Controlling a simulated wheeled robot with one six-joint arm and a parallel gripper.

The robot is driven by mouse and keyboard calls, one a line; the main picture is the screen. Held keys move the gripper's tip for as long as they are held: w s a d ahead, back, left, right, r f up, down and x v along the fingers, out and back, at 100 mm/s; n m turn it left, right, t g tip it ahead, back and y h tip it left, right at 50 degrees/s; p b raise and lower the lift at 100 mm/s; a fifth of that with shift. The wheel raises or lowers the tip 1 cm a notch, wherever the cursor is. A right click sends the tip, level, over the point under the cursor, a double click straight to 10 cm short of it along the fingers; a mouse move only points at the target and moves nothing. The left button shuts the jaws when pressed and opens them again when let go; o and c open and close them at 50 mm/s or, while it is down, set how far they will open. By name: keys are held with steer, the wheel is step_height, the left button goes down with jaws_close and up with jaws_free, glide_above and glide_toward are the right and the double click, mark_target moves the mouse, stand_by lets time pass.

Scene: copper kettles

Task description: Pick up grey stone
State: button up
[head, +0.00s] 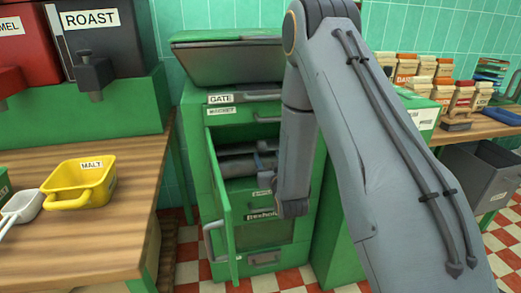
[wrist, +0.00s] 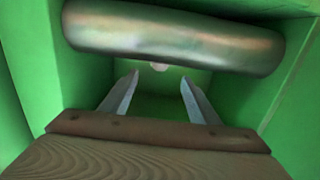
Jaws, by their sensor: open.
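A small pale lump (wrist: 160,67) shows in the wrist view, deep inside a green-walled space, partly hidden under a thick rounded metal bar. It may be the grey stone, but too little shows to be sure. My gripper (wrist: 159,77) is open, with its two fingers apart and pointing in towards the lump. I see nothing between the fingertips. In the head view my arm comes down in front of the green cabinet (head: 195,150), and my fingers cannot be made out there. No stone can be made out in the head view.
The metal bar (wrist: 175,38) crosses above my fingers, and a brown wooden board (wrist: 145,160) lies below them. Green walls are close on both sides. The cabinet's narrow door (head: 221,205) stands open. A counter with a yellow MALT scoop (head: 95,180) is at left.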

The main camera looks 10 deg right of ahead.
mark_target(262, 145)
steer(key=w, duration=1.1)
steer(key=shift+w+f, duration=0.25)
steer(key=c, duration=1.2)
